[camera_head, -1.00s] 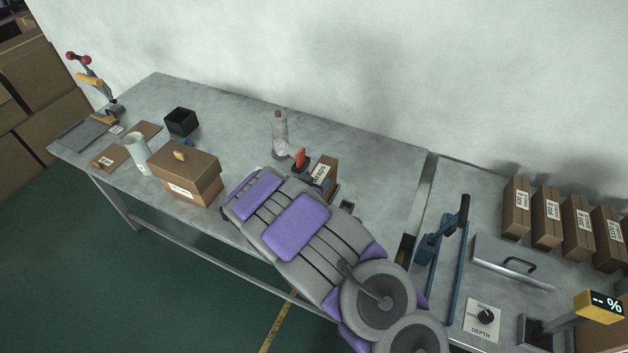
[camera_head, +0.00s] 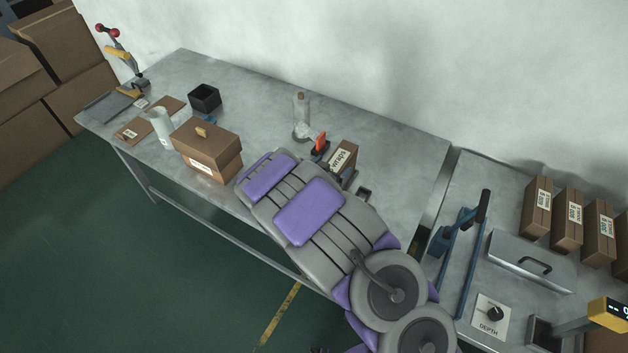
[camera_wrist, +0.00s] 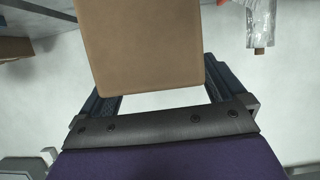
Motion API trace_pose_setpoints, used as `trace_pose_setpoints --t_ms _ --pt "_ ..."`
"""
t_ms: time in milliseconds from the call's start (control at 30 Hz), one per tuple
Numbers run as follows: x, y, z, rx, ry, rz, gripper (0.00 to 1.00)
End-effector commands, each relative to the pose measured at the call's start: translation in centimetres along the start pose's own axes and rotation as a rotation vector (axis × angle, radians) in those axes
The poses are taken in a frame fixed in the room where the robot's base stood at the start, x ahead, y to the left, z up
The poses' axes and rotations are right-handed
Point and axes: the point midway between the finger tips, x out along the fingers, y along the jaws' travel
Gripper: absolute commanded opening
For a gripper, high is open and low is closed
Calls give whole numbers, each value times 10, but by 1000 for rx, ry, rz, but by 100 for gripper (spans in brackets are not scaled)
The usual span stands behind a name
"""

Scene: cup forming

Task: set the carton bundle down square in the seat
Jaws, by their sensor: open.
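My gripper shows in the wrist view (camera_wrist: 158,98), its two blue fingers apart. A plain brown carton face (camera_wrist: 140,45) fills the upper middle there and overlaps the fingers' far ends, so contact cannot be told. Several labelled brown cartons (camera_head: 567,218) stand in a row at the right. I cannot tell which carton is the bundle, and no seat can be picked out for certain.
A wooden-handled brown box (camera_head: 208,148), white cup (camera_head: 161,126) and black bin (camera_head: 204,98) stand on the left bench. A clear bottle (camera_head: 301,110) is behind the arm.

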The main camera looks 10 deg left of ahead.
Motion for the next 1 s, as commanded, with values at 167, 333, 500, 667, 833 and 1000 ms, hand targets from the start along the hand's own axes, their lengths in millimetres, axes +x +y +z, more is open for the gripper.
trace_pose_setpoints --t_ms 167,333,500,667,833,1000 --pt "-33 -2 0 0 -1 -3 98" --pt "-62 -2 0 -1 -2 -4 98" --pt "-91 -2 -1 1 1 -4 98" --pt "-117 -2 0 -1 -1 -3 98" --pt "-139 -3 0 2 -3 -4 98" --pt "-150 -2 0 2 -2 -2 98"
